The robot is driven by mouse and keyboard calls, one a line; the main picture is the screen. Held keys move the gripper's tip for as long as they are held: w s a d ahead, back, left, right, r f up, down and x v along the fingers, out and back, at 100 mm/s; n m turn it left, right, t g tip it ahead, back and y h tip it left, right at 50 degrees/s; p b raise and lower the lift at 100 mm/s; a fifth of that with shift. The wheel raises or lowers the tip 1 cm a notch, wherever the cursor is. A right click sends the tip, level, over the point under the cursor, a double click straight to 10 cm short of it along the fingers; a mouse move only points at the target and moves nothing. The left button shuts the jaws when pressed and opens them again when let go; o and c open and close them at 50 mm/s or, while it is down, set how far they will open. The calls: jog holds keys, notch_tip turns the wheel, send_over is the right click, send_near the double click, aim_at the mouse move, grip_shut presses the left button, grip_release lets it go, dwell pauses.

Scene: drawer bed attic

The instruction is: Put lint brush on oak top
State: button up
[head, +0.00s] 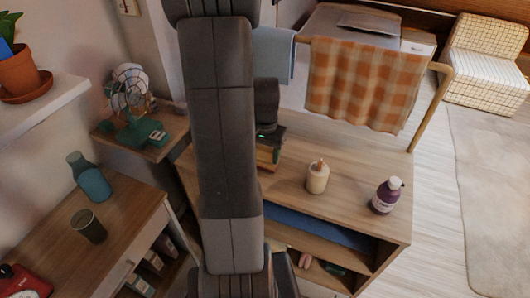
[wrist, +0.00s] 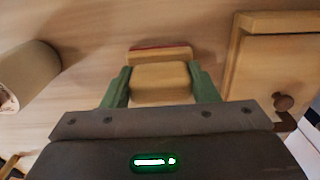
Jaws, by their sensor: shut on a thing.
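My gripper (wrist: 162,90) is shut on the lint brush (wrist: 160,80), a pale wooden block with a red strip along its far edge in the wrist view. The green fingers press on its two sides. The brush is over or on a wood top (wrist: 125,25); I cannot tell whether it touches. In the head view this is the light wood top (head: 345,195) of the low cabinet. My arm hides much of the gripper there, and I cannot make out the brush.
A cream candle-like bottle (head: 317,177) and a purple bottle (head: 387,195) stand on the top. A small wooden box with a round knob (wrist: 275,70) is close on the right in the wrist view. A blue vase (head: 90,178) and dark cup (head: 88,226) stand on the left desk.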

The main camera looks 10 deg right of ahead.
aim_at(265, 150)
jog(key=o, duration=1.1)
jog(key=shift+f, duration=0.1)
notch_tip(265, 150, up, 12)
jog(key=shift+r, duration=0.15)
